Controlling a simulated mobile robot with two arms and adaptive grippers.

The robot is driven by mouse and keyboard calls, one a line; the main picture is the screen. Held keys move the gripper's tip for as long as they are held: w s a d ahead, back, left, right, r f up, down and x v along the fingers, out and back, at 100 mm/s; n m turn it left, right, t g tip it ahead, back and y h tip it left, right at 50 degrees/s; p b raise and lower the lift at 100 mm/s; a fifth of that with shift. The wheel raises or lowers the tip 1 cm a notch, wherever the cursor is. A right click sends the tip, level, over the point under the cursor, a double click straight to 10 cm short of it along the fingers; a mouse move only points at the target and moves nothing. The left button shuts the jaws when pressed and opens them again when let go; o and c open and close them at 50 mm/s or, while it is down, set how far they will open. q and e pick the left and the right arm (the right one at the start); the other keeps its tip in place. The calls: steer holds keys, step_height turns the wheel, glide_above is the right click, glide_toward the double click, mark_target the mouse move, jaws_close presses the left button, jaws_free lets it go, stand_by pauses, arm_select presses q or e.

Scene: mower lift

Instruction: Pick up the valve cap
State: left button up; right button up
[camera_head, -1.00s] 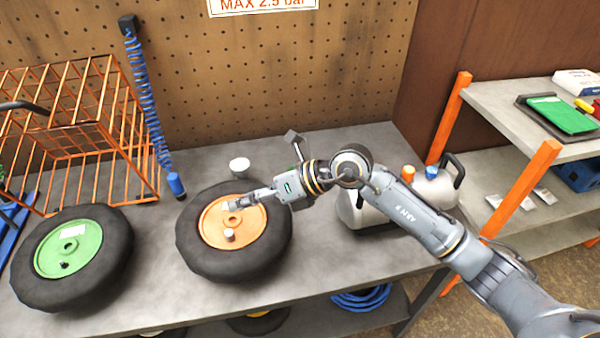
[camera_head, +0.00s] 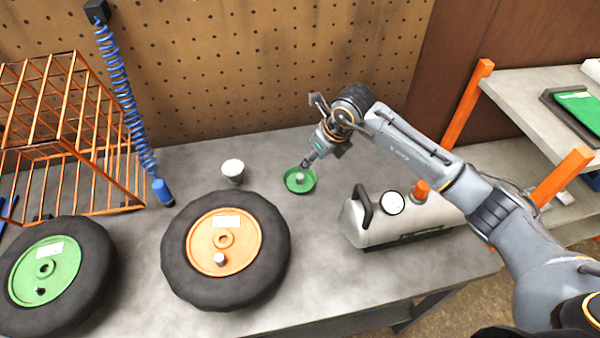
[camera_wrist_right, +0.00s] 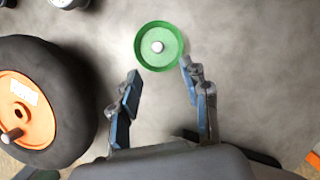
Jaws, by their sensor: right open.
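A small grey cap (camera_head: 299,178) sits in a round green dish (camera_head: 289,185) on the grey workbench. In the right wrist view the cap (camera_wrist_right: 157,47) stands near the middle of the dish (camera_wrist_right: 167,66). My right gripper (camera_wrist_right: 158,75) is open and empty, its fingers spread on the near side of the dish. In the head view my right gripper (camera_head: 306,164) is just above the dish, by its back right rim. My left gripper is out of view.
A green-hubbed wheel (camera_head: 87,275) lies at the left. A white-topped cup (camera_head: 232,171) stands behind the orange-hubbed wheel. A silver tank (camera_head: 370,228) with a gauge is right of the dish. A blue coiled hose (camera_head: 128,100) hangs by an orange rack (camera_head: 60,130).

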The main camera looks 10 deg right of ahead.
glide_above(300, 176)
steer(key=s+d, duration=0.2)
step_height(300, 176, down, 4)
steer(key=shift+a+f, duration=0.1)
steer(key=shift+w+f+p, duration=0.15)
steer(key=shift+f+p, duration=0.05)
steer(key=shift+p, duration=0.1)
steer(key=shift+w+a+f+p, duration=0.1)
steer(key=shift+a+f+p, duration=0.2)
steer(key=shift+f+p, duration=0.2)
steer(key=shift+w+a+f+p, duration=0.1)
steer(key=shift+a+f+p, duration=0.2)
steer(key=shift+f, duration=0.25)
steer(key=shift+x, duration=1.15)
steer(key=shift+w+f, duration=0.15)
steer(key=shift+f, duration=0.05)
steer(key=shift+c, duration=0.2)
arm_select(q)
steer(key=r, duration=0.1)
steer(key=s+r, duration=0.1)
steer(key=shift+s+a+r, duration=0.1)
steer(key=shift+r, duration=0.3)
arm_select(e)
steer(key=c, duration=0.8)
